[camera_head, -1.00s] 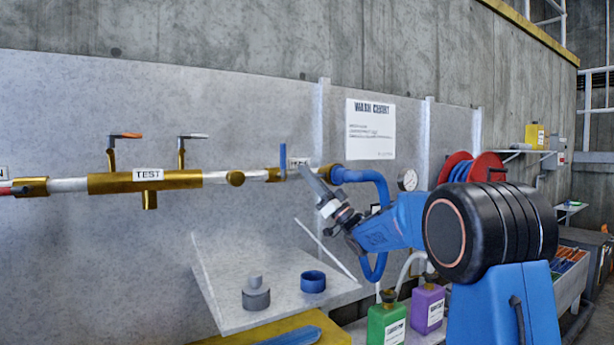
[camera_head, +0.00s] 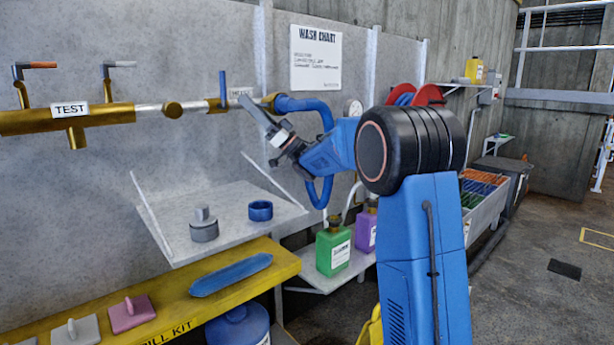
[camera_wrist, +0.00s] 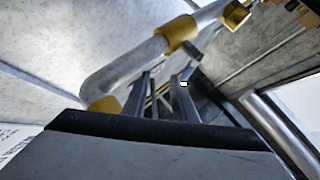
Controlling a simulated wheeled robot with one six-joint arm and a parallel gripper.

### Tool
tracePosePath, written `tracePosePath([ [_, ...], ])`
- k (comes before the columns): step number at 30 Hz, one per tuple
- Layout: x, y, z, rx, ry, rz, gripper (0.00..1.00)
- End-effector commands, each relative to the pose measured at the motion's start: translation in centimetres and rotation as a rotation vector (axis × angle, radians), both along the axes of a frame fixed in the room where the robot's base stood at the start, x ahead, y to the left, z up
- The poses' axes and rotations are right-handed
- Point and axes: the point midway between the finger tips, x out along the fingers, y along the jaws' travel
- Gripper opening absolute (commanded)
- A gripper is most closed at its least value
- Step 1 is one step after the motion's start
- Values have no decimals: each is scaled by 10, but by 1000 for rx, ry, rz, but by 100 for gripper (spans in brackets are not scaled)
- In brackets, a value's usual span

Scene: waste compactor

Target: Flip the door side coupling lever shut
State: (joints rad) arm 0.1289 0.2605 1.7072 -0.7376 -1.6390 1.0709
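A brass coupling (camera_head: 268,103) joins the wall pipe to a blue hose (camera_head: 305,104). A thin blue lever (camera_head: 223,90) stands upright on the pipe just left of the coupling. I cannot tell whether this is the door side lever. My gripper (camera_head: 248,104) is in front of the pipe, just right of the blue lever and below its top; contact is not clear. In the wrist view my two fingers (camera_wrist: 160,95) are apart, with nothing clearly held between them.
A TEST manifold (camera_head: 70,118) with orange-tipped and grey-tipped levers is at left. Green (camera_head: 333,250) and purple bottles stand below my arm. A yellow shelf (camera_head: 175,300) is in front. Floor at right is open.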

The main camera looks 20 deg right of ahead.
Motion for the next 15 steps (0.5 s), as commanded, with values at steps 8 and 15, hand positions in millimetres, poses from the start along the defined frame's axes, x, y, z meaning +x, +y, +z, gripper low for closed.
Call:
tracePosePath([
  [8, -12, -24, -26, 0, 2, 16, 24],
  [15, -23, -48, -53, 0, 2, 14, 24],
])
